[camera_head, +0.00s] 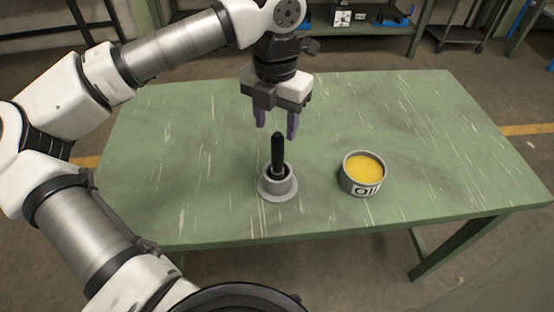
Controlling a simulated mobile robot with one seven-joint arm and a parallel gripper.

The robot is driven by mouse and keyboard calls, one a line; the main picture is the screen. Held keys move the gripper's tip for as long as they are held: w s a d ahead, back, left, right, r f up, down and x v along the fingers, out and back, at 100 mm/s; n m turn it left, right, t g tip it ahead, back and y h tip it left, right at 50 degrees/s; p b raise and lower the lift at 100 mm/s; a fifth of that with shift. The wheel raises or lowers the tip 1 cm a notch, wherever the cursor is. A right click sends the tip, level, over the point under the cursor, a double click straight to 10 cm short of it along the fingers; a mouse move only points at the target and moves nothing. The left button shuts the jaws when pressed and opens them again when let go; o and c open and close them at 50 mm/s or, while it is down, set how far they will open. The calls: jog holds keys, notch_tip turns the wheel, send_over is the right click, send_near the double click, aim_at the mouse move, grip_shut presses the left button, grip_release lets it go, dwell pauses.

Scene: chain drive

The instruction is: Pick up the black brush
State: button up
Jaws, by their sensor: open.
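The black brush (277,150) stands upright in a grey round holder (278,191) with a wide base, near the middle front of the green table. Only the brush's dark handle shows; its lower end is hidden inside the holder. My gripper (276,131) points down just above and slightly behind the brush in the picture. Its two purple-grey fingers are apart, with nothing between them. The exact height gap between the fingertips and the brush top is hard to judge.
A grey round tin of yellow content (363,173), with a dark-lettered label, stands right of the holder. The green table (450,140) is otherwise clear. Metal shelving with small parts (345,17) stands behind it.

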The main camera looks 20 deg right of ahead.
aim_at(278, 152)
jog(key=f+p, duration=0.2)
jog(key=f, duration=0.7)
jog(key=shift+d+f, duration=0.1)
jog(key=shift+d, duration=0.1)
jog(key=shift+c, duration=0.2)
jog(key=c, duration=1)
jog(key=shift+c, duration=0.2)
